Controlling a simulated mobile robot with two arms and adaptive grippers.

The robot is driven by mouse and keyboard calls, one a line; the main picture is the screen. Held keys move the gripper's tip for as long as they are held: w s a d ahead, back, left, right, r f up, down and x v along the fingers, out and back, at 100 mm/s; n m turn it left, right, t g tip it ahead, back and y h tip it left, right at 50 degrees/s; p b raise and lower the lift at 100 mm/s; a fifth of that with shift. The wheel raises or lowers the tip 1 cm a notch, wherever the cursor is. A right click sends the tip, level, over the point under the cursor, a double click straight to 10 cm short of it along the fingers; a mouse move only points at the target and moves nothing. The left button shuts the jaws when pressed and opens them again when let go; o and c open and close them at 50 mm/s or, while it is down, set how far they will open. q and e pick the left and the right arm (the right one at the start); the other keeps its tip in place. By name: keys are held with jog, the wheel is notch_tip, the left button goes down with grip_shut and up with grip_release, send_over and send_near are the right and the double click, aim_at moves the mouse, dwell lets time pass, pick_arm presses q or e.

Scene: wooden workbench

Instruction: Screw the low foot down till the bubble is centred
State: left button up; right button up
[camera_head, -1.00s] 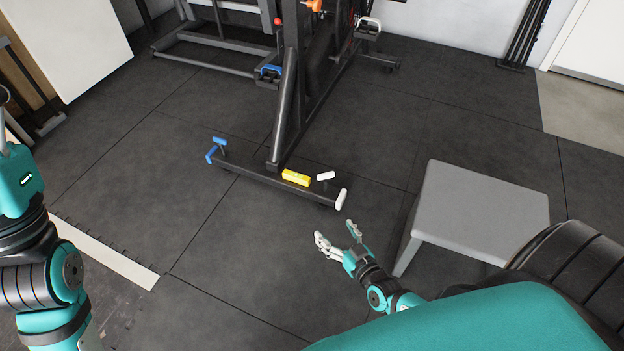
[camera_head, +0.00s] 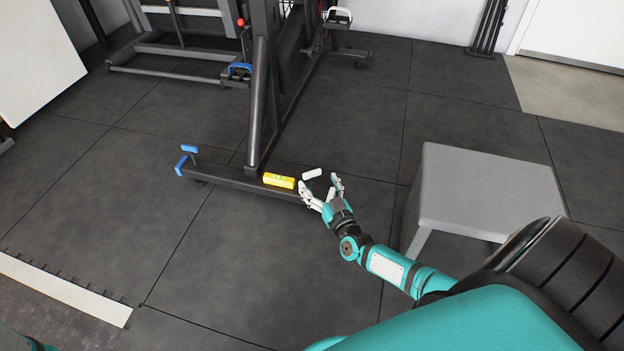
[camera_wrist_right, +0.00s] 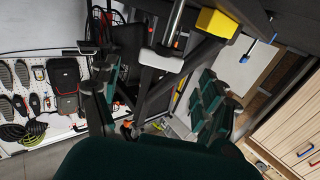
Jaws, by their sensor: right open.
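The yellow spirit level (camera_head: 279,181) lies on the dark base beam (camera_head: 232,178) of a black frame; its bubble is too small to read. The beam's right end has a white handle (camera_head: 312,174); the other white end piece is hidden or merged with my fingers. Blue pieces (camera_head: 189,149) mark the left end. My right gripper (camera_head: 320,186) is open at the beam's right end, fingers around or just in front of the white end piece; I cannot tell if they touch it. The level also shows in the right wrist view (camera_wrist_right: 218,22).
A grey stool or low table (camera_head: 490,185) stands close on the right of my right arm. The frame's upright (camera_head: 258,105) rises behind the level. The dark tiled floor in front of the beam is clear.

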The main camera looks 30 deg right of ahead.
aim_at(313, 174)
jog(key=w, duration=0.1)
jog(key=w+b, duration=0.1)
jog(key=w, duration=0.2)
jog(key=shift+w+d+f+b, duration=0.1)
jog(key=shift+d+f+b, duration=0.05)
jog(key=shift+d+b, duration=0.25)
jog(key=shift+w, duration=0.55)
